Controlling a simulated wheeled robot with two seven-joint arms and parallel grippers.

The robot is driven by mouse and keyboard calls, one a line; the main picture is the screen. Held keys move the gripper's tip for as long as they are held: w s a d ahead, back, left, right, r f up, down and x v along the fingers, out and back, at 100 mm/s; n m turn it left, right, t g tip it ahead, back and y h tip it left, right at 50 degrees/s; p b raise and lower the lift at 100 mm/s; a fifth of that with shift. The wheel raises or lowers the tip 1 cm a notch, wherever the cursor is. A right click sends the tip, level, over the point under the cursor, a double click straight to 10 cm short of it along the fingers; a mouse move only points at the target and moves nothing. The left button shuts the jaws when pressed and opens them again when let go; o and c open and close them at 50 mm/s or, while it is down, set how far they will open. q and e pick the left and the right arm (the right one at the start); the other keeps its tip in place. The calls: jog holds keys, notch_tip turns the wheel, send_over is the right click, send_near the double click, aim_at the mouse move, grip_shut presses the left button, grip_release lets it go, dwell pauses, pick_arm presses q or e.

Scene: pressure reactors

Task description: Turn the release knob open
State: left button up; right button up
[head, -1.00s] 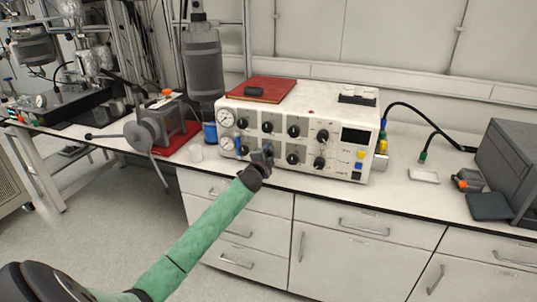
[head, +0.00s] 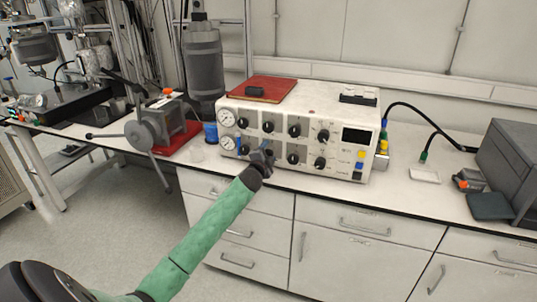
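A white control box (head: 340,120) stands on the bench with several black knobs, two round gauges and a dark display on its front. Which knob is the release knob I cannot tell from any readable label. My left gripper (head: 266,154) is at the lower left part of the front panel, in front of the lower row of knobs. It covers part of that row, near a blue handle (head: 240,143). Its fingers are small and dark here, so I cannot see whether they are open, shut or touching a knob. My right gripper is not in view.
A red book (head: 262,88) lies on the box. A grey clamp-like device (head: 152,125) and a blue cup (head: 210,131) stand to the left. A dark grey case (head: 510,165) stands at the right.

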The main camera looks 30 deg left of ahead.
pick_arm(q)
jog(key=shift+s+d, duration=0.1)
jog(key=shift+s, duration=0.05)
jog(key=shift+s+d+f, duration=0.1)
jog(key=shift+s, duration=0.25)
jog(key=shift+b+v, duration=0.5)
jog(key=shift+v, duration=0.65)
jog(key=v, duration=0.3)
jog(key=shift+s+b, duration=0.15)
jog(key=shift+b, duration=0.2)
jog(key=shift+s+d, duration=0.1)
jog(key=shift+s, duration=0.5)
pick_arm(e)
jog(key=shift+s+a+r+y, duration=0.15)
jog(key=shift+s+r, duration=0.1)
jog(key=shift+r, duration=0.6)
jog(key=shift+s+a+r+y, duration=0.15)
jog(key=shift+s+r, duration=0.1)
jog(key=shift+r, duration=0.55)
